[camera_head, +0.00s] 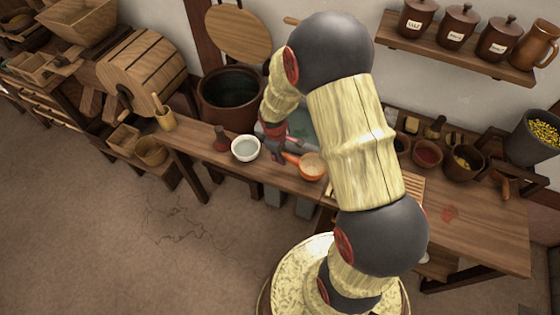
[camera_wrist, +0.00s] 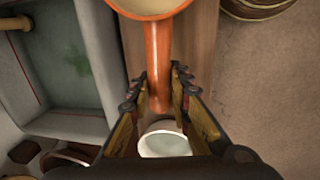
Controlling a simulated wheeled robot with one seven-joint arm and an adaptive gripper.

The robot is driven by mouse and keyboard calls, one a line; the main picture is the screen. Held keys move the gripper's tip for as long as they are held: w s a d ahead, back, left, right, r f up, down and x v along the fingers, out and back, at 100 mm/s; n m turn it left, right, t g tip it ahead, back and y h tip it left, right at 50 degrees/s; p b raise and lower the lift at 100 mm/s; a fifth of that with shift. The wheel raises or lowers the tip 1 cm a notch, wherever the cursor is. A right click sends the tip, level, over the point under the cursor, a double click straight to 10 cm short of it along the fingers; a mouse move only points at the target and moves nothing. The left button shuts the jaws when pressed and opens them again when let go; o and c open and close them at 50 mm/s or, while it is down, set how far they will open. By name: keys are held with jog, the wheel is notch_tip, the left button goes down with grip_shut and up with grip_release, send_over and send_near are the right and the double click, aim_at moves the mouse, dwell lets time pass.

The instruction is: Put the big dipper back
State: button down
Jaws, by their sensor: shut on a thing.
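An orange dipper (camera_head: 312,165) with a pale inside is over the long wooden table, right of the white bowl in the head view. My gripper (camera_head: 281,157) is shut on the end of its handle. In the wrist view the handle (camera_wrist: 157,50) runs up from between my gripper's fingers (camera_wrist: 161,88) to the cup, which is cut off at the top edge. I cannot tell whether the dipper touches the table.
A white bowl (camera_head: 245,149) stands close to my gripper. A grey basin (camera_wrist: 60,60) lies beside the table strip in the wrist view. A large dark pot (camera_head: 222,112) is behind the bowl. Brown bowls (camera_head: 428,153) stand to the right; lidded jars (camera_head: 457,25) line a shelf.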

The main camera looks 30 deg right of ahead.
jog(key=shift+w+a+f+b, duration=0.15)
jog(key=shift+f+b, duration=0.15)
jog(key=shift+f, duration=0.65)
jog(key=shift+w+f+b, duration=0.15)
jog(key=shift+f+b, duration=0.1)
jog(key=shift+f, duration=0.7)
jog(key=shift+f, duration=0.15)
jog(key=c, duration=1.6)
grip_release()
jog(key=shift+c, duration=0.2)
